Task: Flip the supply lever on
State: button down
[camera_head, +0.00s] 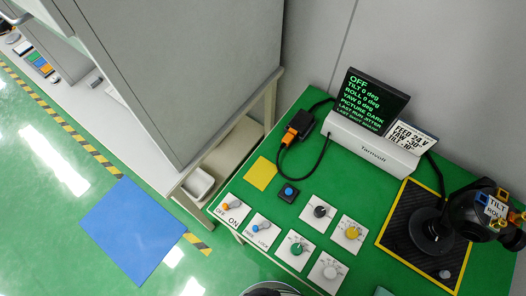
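The lever panel (233,209) is a small white plate at the front left of the green table, marked OFF and ON. A short lever with a grey-blue knob (236,204) stands on it. Its exact tilt is too small to tell. The dark display (372,99) at the back reads OFF, with tilt, roll and yaw at 0 deg and PICTURE DARK. My gripper does not show. Only a dark rounded part, perhaps of my arm, cuts into the bottom edge.
Beside the lever panel are a second lever plate (261,229), several knob plates, a blue button (288,191) and a yellow square (261,173). A black power adapter (298,127) with cables lies behind. A gimbal (432,229) stands on a black mat at right. A grey cabinet (190,70) rises at left.

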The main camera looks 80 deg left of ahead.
aim_at(237, 203)
jog(key=u, duration=0.9)
jog(key=k+u, duration=0.1)
jog(key=u, duration=0.35)
jog(key=j+u, duration=0.1)
jog(key=u, duration=1.25)
jog(key=j+u, duration=0.1)
jog(key=u, duration=0.35)
